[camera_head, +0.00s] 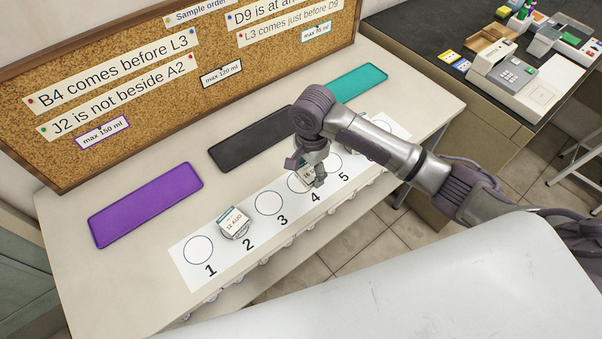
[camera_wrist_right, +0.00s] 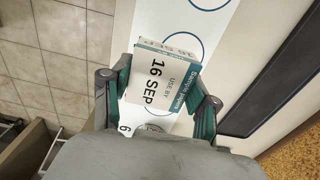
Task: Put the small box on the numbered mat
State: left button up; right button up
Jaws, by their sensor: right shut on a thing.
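My right gripper (camera_head: 309,178) is over the numbered mat (camera_head: 190,275), near the circle marked 4. It is shut on a small white and teal box (camera_wrist_right: 158,76). In the right wrist view the box's label reads 16 SEP and USE BY, and a finger of the gripper (camera_wrist_right: 156,105) is on each side. In the head view the fingers partly hide the box; I cannot tell whether it touches the mat. Circles 1 and 3 are empty. My left gripper is out of view.
Purple (camera_head: 147,204), black (camera_head: 250,139) and teal (camera_head: 347,84) mats lie behind the numbered mat. A corkboard (camera_head: 75,80) with notes stands at the back. A dark bench (camera_head: 420,35) with instruments is at the upper right.

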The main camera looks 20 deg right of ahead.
aim_at(301, 167)
jog(key=w+f, duration=0.1)
jog(key=w+a+f, duration=0.1)
jog(key=w, duration=0.1)
jog(key=shift+a, duration=0.15)
jog(key=shift+w+f, duration=0.1)
jog(key=shift+f, duration=0.2)
notch_tip(301, 167, down, 4)
jog(key=shift+r+p, duration=0.2)
jog(key=shift+p, duration=0.1)
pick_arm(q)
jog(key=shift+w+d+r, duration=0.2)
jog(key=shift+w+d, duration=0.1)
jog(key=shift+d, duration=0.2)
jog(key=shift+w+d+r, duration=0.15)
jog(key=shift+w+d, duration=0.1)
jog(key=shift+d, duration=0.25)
pick_arm(e)
jog(key=shift+f, duration=0.15)
jog(key=o, duration=1.3)
jog(key=shift+c, duration=0.2)
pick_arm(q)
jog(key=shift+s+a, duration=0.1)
